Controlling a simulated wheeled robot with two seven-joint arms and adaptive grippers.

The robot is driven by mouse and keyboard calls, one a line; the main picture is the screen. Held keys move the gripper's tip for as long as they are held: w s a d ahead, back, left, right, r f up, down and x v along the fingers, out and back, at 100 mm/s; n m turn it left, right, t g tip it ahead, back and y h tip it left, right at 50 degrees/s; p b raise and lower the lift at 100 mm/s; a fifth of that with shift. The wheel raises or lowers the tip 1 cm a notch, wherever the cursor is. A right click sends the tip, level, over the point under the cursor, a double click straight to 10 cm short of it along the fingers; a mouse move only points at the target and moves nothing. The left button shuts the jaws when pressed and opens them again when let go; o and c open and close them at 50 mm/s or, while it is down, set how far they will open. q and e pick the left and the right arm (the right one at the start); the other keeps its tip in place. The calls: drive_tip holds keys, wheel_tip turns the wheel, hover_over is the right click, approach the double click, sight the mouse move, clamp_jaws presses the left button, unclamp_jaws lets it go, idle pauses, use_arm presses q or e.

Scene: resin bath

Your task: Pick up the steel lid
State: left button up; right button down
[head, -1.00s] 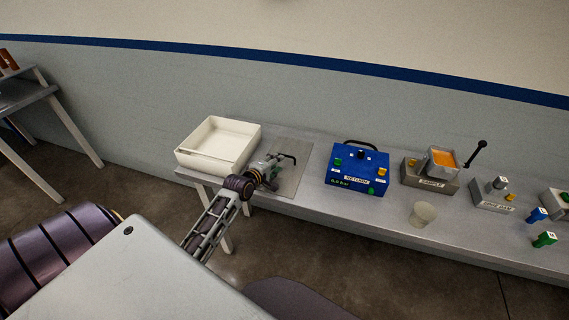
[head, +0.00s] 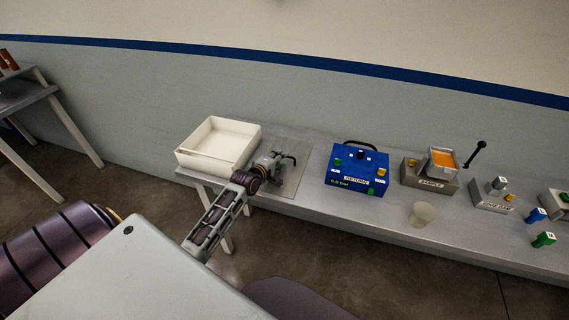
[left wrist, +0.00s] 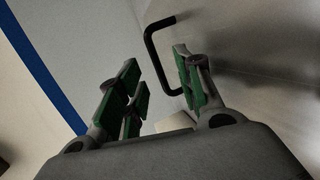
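The steel lid (head: 288,184) is a flat grey plate lying on the bench, with a black bar handle (head: 291,156) on top. My left gripper (head: 276,160) is over the lid's left part, close to the handle. In the left wrist view, the left gripper (left wrist: 160,88) is open, its green-padded fingers apart. The black handle (left wrist: 152,52) shows beyond and between the fingers, its lower end close to the right finger. I cannot tell whether they touch. The gripper hides part of the lid in the head view. My right gripper is not in view.
A white open tray (head: 187,160) stands left of the lid. A blue box (head: 338,180) with a carrying handle stands to its right. Further right are a sample block (head: 430,183) with an orange-filled cup (head: 444,159) and a translucent cup (head: 422,215). The wall runs behind the bench.

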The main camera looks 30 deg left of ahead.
use_arm(q)
drive_tip(key=shift+x, duration=1.55)
drive_tip(key=shift+r, duration=0.1)
clamp_jaws()
